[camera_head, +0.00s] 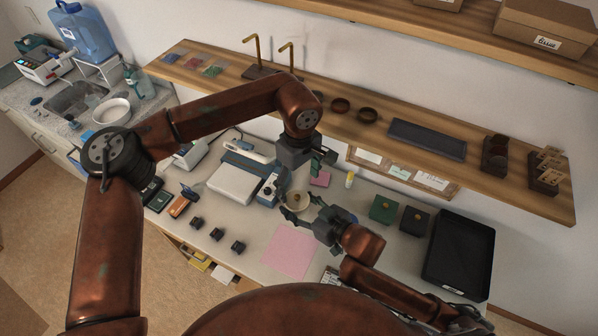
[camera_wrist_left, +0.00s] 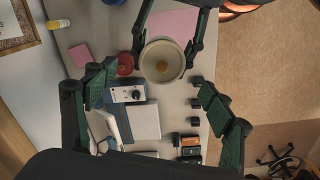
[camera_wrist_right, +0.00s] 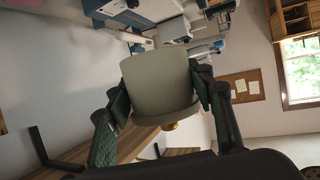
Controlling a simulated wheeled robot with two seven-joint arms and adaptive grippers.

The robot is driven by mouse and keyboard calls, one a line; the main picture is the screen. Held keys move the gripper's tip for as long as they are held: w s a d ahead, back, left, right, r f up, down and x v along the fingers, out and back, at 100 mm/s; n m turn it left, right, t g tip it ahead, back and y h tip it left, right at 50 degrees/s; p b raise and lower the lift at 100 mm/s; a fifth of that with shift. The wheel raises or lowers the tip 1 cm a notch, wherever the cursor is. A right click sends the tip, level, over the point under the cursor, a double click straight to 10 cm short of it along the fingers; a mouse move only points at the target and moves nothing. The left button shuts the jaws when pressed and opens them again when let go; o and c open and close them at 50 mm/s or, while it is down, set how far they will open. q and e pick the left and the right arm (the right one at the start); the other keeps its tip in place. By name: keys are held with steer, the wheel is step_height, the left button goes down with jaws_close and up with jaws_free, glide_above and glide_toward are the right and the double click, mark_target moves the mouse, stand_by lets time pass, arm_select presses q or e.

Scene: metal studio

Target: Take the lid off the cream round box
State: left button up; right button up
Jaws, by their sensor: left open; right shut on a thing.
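The cream round box (camera_head: 297,200) is held between the fingers of my right gripper (camera_head: 301,208). Its lid carries a golden knob, which faces my left wrist camera (camera_wrist_left: 162,66). In the right wrist view the box wall (camera_wrist_right: 160,82) fills the middle, with the wider lid rim (camera_wrist_right: 165,117) and knob at its lower end. The lid is on the box. My left gripper (camera_head: 302,172) is above the box, open and empty. In the left wrist view its fingers are wide apart, and the box lies beyond them, apart from both.
A pink mat (camera_head: 290,250) lies in front. A white and blue device (camera_head: 236,180) stands left, a green box (camera_head: 383,208), a dark box (camera_head: 414,221) and a black tray (camera_head: 458,258) right. A wooden shelf (camera_head: 360,128) runs behind. A red disc (camera_wrist_left: 125,65) shows beside the cream box.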

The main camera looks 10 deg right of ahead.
mark_target(299, 196)
arm_select(q)
steer(key=shift+f, duration=3.05)
steer(key=shift+c, duration=0.6)
steer(key=shift+d, duration=0.1)
steer(key=c, duration=1.3)
steer(key=shift+o, duration=0.2)
steer(key=shift+w+r, duration=0.1)
steer(key=shift+r, duration=0.35)
steer(key=shift+r, duration=0.85)
